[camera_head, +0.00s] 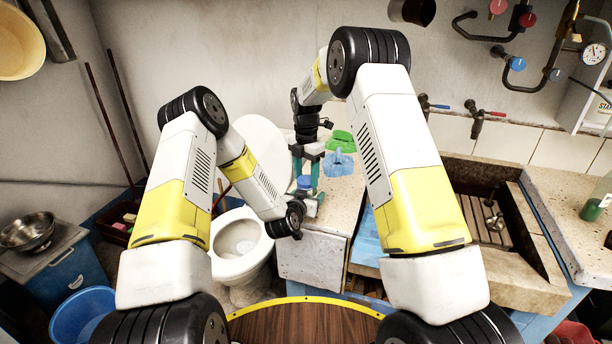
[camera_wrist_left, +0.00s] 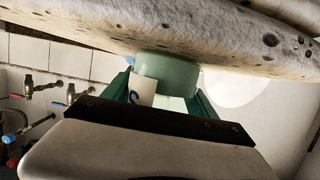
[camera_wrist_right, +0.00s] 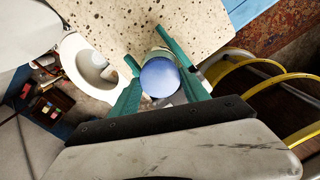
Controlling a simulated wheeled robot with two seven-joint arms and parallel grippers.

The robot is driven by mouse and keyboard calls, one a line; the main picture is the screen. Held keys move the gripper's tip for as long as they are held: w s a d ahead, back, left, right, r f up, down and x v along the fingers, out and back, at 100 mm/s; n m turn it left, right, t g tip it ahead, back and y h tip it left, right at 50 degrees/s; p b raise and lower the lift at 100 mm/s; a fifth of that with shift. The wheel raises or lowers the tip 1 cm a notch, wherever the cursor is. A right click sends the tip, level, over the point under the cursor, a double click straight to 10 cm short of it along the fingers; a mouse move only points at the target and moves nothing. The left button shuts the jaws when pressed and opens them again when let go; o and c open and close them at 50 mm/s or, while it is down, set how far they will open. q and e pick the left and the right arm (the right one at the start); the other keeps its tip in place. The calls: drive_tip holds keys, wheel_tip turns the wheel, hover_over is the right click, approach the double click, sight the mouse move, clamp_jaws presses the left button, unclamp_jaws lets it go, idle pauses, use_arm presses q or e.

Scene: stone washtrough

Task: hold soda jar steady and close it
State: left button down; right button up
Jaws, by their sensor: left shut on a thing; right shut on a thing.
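The soda jar (camera_wrist_left: 168,74) stands at the edge of the stone counter, pale green with a white label, in the upside-down left wrist view. My left gripper (camera_head: 312,200) is shut on the jar's body from the side. The blue lid (camera_wrist_right: 160,77) is at the jar's top; it also shows in the head view (camera_head: 304,182). My right gripper (camera_head: 305,178) comes from above and is shut on the lid, its teal fingers on both sides. The lid hides the jar's mouth, so I cannot tell how tightly it sits.
Green (camera_head: 340,139) and blue (camera_head: 338,163) cloth-like things lie on the counter (camera_head: 325,222) just right of the jar. A white toilet (camera_head: 238,262) is to the left, below counter level. A stone sink (camera_head: 500,235) with a wooden rack is at the right.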

drive_tip(key=shift+m, duration=1.2)
drive_tip(key=o, duration=1.5)
drive_tip(key=shift+r, duration=2.3)
drive_tip(key=shift+c, duration=0.2)
